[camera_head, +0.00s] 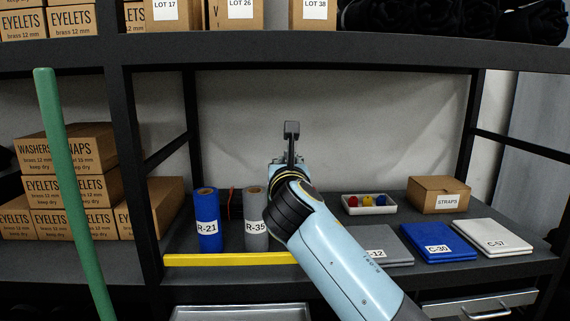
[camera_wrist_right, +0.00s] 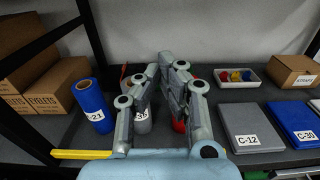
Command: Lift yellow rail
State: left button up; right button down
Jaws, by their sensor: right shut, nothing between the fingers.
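The yellow rail (camera_head: 230,260) lies along the front edge of the shelf, below the blue and grey rolls. Its right end is hidden behind my right arm in the head view. Its left part also shows at the lower left of the wrist view (camera_wrist_right: 82,154). My right gripper (camera_head: 291,128) is shut and empty, raised above the shelf, behind and above the rail and not touching it. Its fingers also show in the middle of the wrist view (camera_wrist_right: 170,62). My left gripper is not in view.
A blue roll R-21 (camera_head: 207,219) and grey roll R-35 (camera_head: 256,217) stand behind the rail. A green pole (camera_head: 75,195) and stacked boxes (camera_head: 72,191) are at left.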

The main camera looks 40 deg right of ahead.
jog(key=c, duration=1)
grip_release()
jog(key=v, duration=0.7)
jog(key=shift+s, duration=0.25)
jog(key=shift+a, duration=0.15)
jog(key=shift+c, duration=0.3)
